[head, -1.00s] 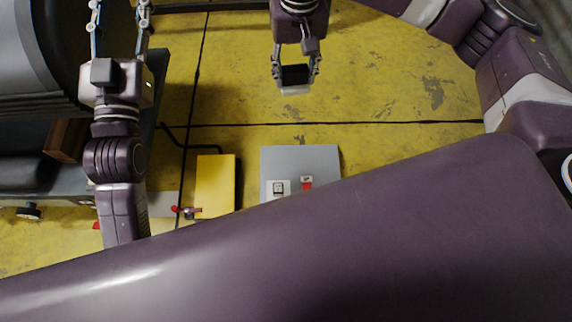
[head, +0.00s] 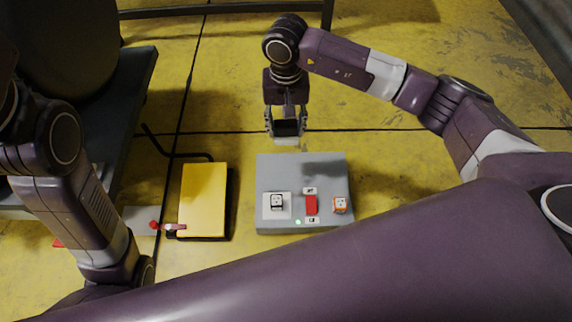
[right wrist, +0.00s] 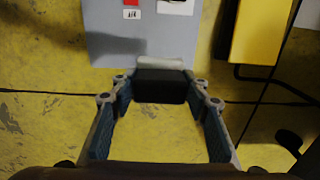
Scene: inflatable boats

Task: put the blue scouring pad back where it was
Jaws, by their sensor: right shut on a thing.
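My right gripper (head: 286,130) is shut on a dark block with a pale edge (head: 287,128). It holds the block in the air, just beyond the far edge of the grey box in the head view. In the right wrist view the dark block (right wrist: 160,86) sits between the fingertips, with its pale strip (right wrist: 160,63) on the far side. Its colour looks near black, so I cannot tell whether it is the blue scouring pad. No other blue pad shows. My left arm is at the left of the head view, and its gripper is out of frame.
A grey box (head: 302,167) on the yellow floor carries a white-plated switch (head: 277,201), a red switch (head: 311,205) and an orange-and-white piece (head: 340,205). A yellow panel (head: 204,199) and a red-handled part (head: 168,226) lie to its left. A dark bench-like structure stands further left.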

